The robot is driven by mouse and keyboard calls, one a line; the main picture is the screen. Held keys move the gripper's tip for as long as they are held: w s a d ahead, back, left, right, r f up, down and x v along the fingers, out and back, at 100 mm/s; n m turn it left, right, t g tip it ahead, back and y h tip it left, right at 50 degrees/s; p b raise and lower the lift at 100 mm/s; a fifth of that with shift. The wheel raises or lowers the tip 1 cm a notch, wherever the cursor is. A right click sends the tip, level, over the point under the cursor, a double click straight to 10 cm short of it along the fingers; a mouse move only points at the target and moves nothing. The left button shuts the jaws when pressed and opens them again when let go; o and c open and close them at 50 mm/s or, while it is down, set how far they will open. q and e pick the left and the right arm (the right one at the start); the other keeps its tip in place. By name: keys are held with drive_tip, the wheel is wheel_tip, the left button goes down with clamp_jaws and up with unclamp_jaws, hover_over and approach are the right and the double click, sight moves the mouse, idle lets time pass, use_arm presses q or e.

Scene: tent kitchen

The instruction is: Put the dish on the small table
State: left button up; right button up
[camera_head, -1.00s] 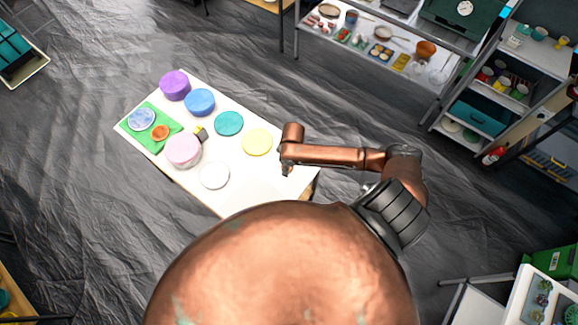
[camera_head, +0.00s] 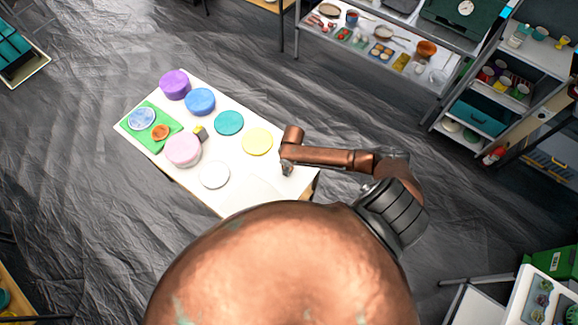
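A small white-topped table (camera_head: 262,190) stands left of my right arm. On it are a green mat (camera_head: 165,143) with a light blue round dish (camera_head: 141,118) and a small orange dish (camera_head: 160,132). Flat round pieces in teal (camera_head: 229,122), yellow (camera_head: 257,141) and white (camera_head: 214,174) lie to the right. I cannot tell which one the task calls the dish. My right gripper (camera_head: 286,168) is over the table's right end, below and right of the yellow piece. It is too small to tell whether it is open or shut. My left gripper is not in view.
Purple (camera_head: 174,84), blue (camera_head: 200,101) and pink (camera_head: 183,149) round containers stand on the table. A small yellow-and-dark object (camera_head: 200,131) lies among them. Shelves (camera_head: 497,95) with kitchenware stand at the upper right. The dark floor around the table is mostly clear.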

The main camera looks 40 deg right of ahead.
drive_tip(key=o, duration=0.9)
wheel_tip(320, 180, up, 12)
drive_tip(key=shift+s, duration=0.4)
drive_tip(key=shift+r, duration=0.1)
